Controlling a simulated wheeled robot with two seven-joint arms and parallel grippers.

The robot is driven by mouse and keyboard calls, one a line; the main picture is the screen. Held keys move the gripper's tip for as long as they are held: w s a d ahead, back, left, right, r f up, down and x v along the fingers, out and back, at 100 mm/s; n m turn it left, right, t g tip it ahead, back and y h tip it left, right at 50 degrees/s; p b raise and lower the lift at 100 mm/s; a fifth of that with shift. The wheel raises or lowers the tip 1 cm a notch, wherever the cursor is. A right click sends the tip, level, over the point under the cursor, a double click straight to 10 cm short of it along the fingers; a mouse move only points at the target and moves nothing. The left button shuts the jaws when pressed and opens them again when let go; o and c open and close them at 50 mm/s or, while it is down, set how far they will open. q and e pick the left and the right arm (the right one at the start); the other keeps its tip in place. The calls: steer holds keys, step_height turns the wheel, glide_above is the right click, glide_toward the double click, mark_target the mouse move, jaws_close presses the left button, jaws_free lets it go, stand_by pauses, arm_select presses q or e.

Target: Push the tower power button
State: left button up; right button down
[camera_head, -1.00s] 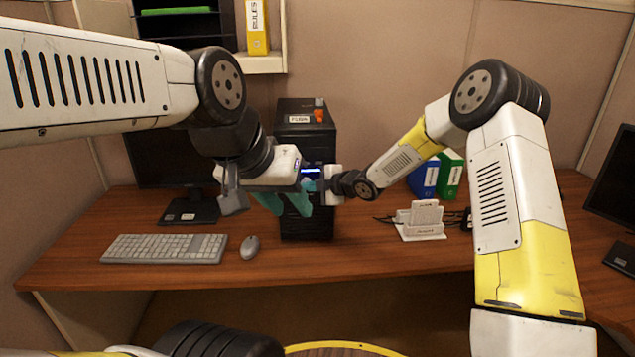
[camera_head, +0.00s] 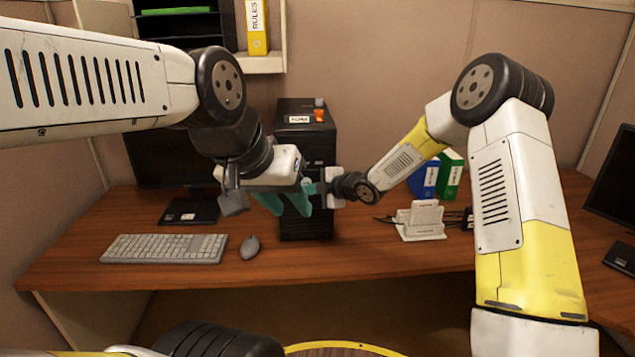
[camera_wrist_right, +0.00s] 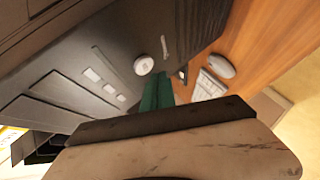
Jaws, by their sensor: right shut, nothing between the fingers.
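The black tower (camera_head: 306,223) stands upright on the desk in the middle of the head view, its front partly hidden by my grippers. In the right wrist view, the tower front (camera_wrist_right: 75,75) is tilted and has a round pale button (camera_wrist_right: 144,65). My right gripper (camera_wrist_right: 157,78) is shut and empty, its green fingertips just below that button; I cannot tell whether they touch it. In the head view the right gripper (camera_head: 309,187) reaches the tower front from the right. My left gripper (camera_head: 284,205) is open and empty, in front of the tower's left side.
The keyboard (camera_head: 163,249) and mouse (camera_head: 250,247) lie on the desk (camera_head: 350,258), left of the tower. A white card holder (camera_head: 421,222) and blue and green binders (camera_head: 451,174) stand to the right. An orange item (camera_head: 319,115) sits on the tower.

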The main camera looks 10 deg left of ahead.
steer(key=s+d, duration=0.1)
steer(key=s, duration=0.4)
steer(key=shift+s+d, duration=0.35)
steer(key=shift+s, duration=0.05)
stand_by(2.0)
